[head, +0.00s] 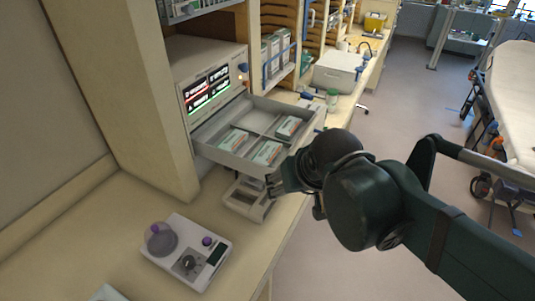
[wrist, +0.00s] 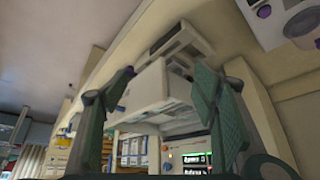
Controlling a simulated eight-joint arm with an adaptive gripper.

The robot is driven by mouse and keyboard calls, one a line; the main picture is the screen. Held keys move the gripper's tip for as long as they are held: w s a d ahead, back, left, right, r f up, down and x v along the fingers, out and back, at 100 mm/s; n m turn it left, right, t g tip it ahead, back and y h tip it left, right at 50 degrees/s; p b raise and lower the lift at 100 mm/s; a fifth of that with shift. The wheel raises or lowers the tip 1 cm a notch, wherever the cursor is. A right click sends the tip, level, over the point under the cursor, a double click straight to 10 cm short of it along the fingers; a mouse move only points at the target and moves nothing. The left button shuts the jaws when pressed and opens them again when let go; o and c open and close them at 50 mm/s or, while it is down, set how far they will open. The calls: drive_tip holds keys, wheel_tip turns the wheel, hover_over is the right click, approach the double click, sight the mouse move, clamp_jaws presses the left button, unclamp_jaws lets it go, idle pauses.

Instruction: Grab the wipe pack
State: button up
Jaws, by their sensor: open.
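An open grey drawer (head: 207,146) has dividers and holds several flat white-and-green packs, which may be wipe packs; I cannot read their labels. One pack (head: 267,153) lies in the near compartment, another (head: 233,140) is left of it, and a third (head: 288,127) is farther back. My gripper (head: 273,184) is in front of the drawer's near right corner, outside the compartments. In the wrist view my gripper (wrist: 163,76) is open, its two fingers spread with nothing held.
The drawer belongs to a cabinet with a lit display (head: 207,90). Below it is a smaller pale device (head: 246,199) on the counter. A white device with dials (head: 187,252) stands at the front left. A stretcher (head: 512,85) is at the right, across open floor.

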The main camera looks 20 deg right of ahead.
drive_tip(key=w+a+r+m+g+h+p, duration=0.1)
drive_tip(key=w+r+m+p, duration=0.15)
drive_tip(key=w, duration=0.35)
drive_tip(key=w+r+m+g+h+p, duration=0.1)
drive_tip(key=w+m+p, duration=0.15)
drive_tip(key=w, duration=0.35)
drive_tip(key=m+g+p, duration=0.1)
drive_tip(key=m+p, duration=0.1)
drive_tip(key=p, duration=0.1)
hover_over(264, 156)
drive_tip(key=s, duration=0.1)
drive_tip(key=shift+s+a+f+h, duration=0.2)
drive_tip(key=shift+a+f+h, duration=0.1)
drive_tip(key=shift+a+f, duration=0.25)
drive_tip(key=shift+w+f+m, duration=0.25)
drive_tip(key=shift+w+m, duration=0.05)
drive_tip(key=shift+d+f, duration=0.1)
drive_tip(key=shift+f, duration=0.05)
drive_tip(key=shift+x, duration=1.15)
drive_tip(key=shift+d+f, duration=0.1)
